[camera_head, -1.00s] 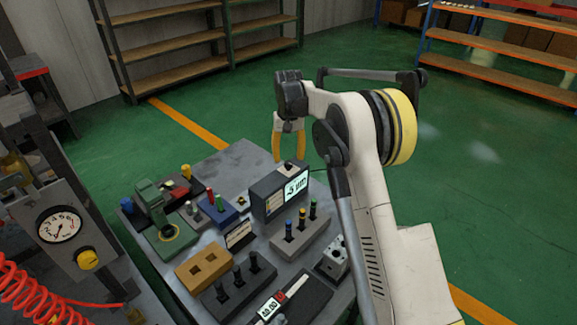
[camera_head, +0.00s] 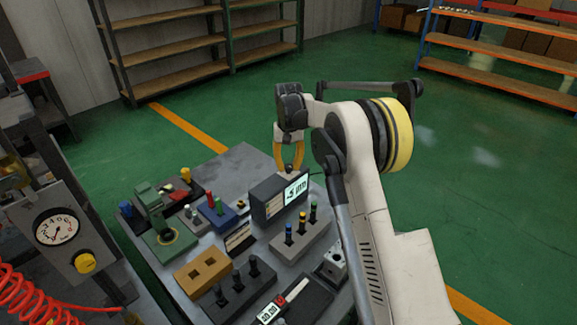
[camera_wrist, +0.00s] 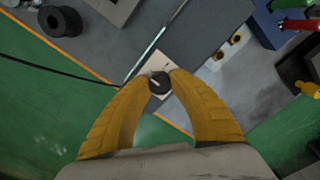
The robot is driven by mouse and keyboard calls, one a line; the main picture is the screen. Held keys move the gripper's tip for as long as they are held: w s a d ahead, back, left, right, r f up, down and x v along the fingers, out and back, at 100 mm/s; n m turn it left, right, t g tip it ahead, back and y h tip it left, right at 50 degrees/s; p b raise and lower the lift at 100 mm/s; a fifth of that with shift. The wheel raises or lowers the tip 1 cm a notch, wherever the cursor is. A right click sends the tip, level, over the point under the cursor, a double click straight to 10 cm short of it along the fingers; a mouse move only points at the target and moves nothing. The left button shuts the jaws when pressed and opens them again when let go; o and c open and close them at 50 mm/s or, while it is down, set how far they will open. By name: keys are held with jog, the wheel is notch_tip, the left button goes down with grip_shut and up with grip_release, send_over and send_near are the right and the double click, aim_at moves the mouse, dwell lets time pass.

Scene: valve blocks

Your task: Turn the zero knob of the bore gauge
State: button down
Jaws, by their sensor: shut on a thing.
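The bore gauge (camera_head: 268,207) is a dark grey box with a lit white display (camera_head: 296,188) on the table. The display shows a small reading ending in what looks like µm. In the wrist view, its zero knob (camera_wrist: 159,83) is a round black knob with a light pointer line, on a pale plate at the end of the box top (camera_wrist: 205,35). The yellow fingers of my gripper (camera_wrist: 159,80) are shut on the knob, one tip on each side.
A grey block with several coloured-top plugs (camera_head: 301,240) stands in front of the gauge. A blue block (camera_head: 214,216) is to its left. A dark cable (camera_wrist: 60,70) runs by the gauge in the wrist view. The table's back part (camera_head: 235,172) is clear.

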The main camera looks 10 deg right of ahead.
aim_at(288, 165)
jog(key=m+p, duration=0.1)
jog(key=m, duration=0.4)
jog(key=m+p, duration=0.1)
jog(key=m, duration=0.5)
dwell(0.3)
jog(key=shift+m, duration=0.4)
jog(key=c, duration=1.1)
grip_release()
notch_tip(288, 165, up, 12)
